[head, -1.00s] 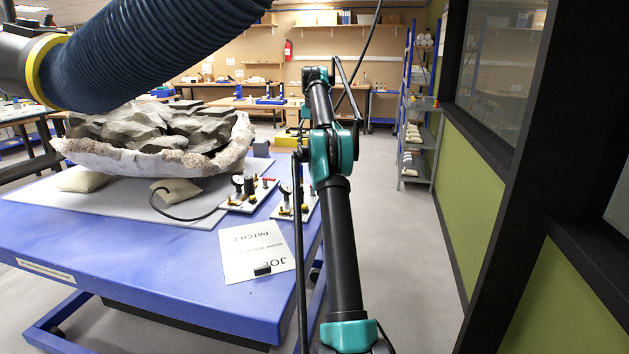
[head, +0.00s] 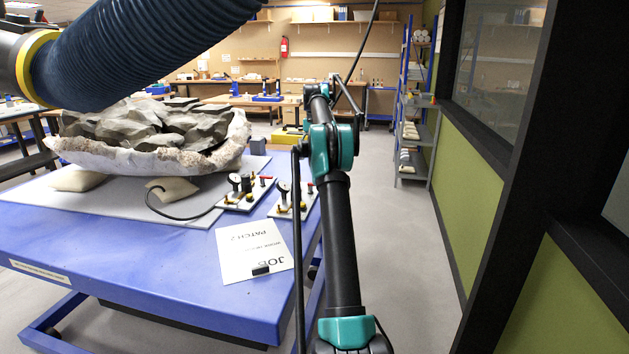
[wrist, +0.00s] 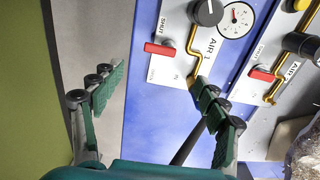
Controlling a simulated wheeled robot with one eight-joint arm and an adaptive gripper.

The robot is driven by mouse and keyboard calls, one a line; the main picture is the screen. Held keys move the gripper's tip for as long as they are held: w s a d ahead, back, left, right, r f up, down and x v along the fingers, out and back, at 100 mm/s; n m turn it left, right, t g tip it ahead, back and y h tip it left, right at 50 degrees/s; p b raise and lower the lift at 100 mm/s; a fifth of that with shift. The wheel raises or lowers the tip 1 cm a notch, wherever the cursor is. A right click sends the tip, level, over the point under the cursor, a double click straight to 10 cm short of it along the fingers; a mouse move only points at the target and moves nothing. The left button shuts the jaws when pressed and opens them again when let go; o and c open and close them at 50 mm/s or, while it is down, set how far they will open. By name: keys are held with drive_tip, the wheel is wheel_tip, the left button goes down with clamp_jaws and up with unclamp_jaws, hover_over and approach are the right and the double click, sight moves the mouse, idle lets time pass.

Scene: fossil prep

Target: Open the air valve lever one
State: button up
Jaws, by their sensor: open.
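The air 1 panel (wrist: 166,68) lies on the blue table, a white plate with a black knob, a dial gauge and a yellow pipe. Its valve lever (wrist: 158,48) has a red handle beside the word SHUT, pointing across the pipe. My gripper (wrist: 160,77) is open and empty in the wrist view. Its left finger is over the floor past the table edge; its right finger overlaps the panel's lower edge. The red handle lies ahead of the gap, apart from both fingers. In the head view the air 1 panel (head: 285,211) is partly behind my arm; my gripper is hidden.
The similar air 2 panel (wrist: 262,88) with its own red lever (wrist: 262,75) is close on the right. A rock-filled plaster jacket (head: 170,160), a paper sheet (head: 240,248) and a blue hose (head: 130,55) are on or above the table (head: 150,270). The right aisle is clear.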

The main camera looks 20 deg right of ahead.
wheel_tip(320, 180, down, 11)
drive_tip(key=shift+r, duration=0.15)
idle(0.4)
drive_tip(key=c, duration=1.2)
